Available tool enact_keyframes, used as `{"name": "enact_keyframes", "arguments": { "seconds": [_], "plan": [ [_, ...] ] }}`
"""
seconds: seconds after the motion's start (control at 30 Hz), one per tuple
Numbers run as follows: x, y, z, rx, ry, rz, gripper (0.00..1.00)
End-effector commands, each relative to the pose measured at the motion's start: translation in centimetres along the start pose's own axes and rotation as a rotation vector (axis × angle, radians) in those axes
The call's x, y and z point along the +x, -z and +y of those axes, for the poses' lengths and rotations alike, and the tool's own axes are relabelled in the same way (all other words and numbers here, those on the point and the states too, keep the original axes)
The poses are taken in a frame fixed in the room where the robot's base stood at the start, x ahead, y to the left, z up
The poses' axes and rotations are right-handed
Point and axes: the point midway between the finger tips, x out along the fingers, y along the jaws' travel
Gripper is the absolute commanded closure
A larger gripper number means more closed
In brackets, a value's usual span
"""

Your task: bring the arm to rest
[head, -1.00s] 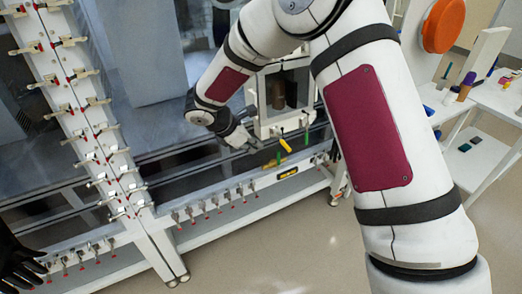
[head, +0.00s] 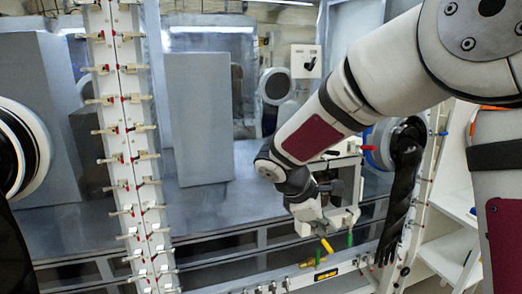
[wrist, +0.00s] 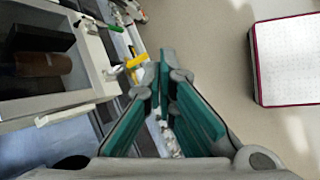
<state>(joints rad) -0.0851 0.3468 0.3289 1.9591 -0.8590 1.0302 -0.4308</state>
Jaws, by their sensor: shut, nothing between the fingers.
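My gripper (head: 332,188) is at the end of my bent arm, in front of the glovebox row near a small white-framed chamber (head: 343,217). In the wrist view my gripper (wrist: 168,68) shows teal-padded fingers drawn together with nothing between them. The chamber's open front shows at the left of the wrist view (wrist: 75,100), with a brown cylinder (wrist: 43,64) inside. A yellow handle (wrist: 126,67) is close beside the fingers, apart from them as far as I can tell. Part of the chamber is hidden behind my arm in the head view.
A white post with several clamps (head: 128,130) stands left of my arm. A black glove (head: 403,185) hangs from a port at the right. White shelving (head: 455,205) is farther right. A clamp rail (head: 300,278) runs below. Bare floor (wrist: 215,45) shows beyond my fingertips.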

Motion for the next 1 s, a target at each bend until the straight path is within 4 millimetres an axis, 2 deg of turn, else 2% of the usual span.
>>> {"name": "enact_keyframes", "arguments": {
  "seconds": [0.03, 0.2, 0.4, 0.5, 0.63, 0.8, 1.0],
  "plan": [
    [-1.3, -1.9, -0.6, 0.072, 0.004, 0.008, 1.0],
    [-4.5, -6.8, -3.6, 0.328, 0.041, 0.052, 1.0],
    [-7.6, -11.3, -8.0, 0.633, 0.091, 0.132, 1.0],
    [-9.0, -12.9, -10.3, 0.787, 0.119, 0.187, 1.0],
    [-10.5, -14.4, -13.4, 0.986, 0.161, 0.269, 1.0],
    [-12.1, -15.4, -17.1, 1.221, 0.223, 0.393, 1.0],
    [-13.1, -15.5, -19.6, 1.395, 0.286, 0.504, 1.0]
  ]
}}
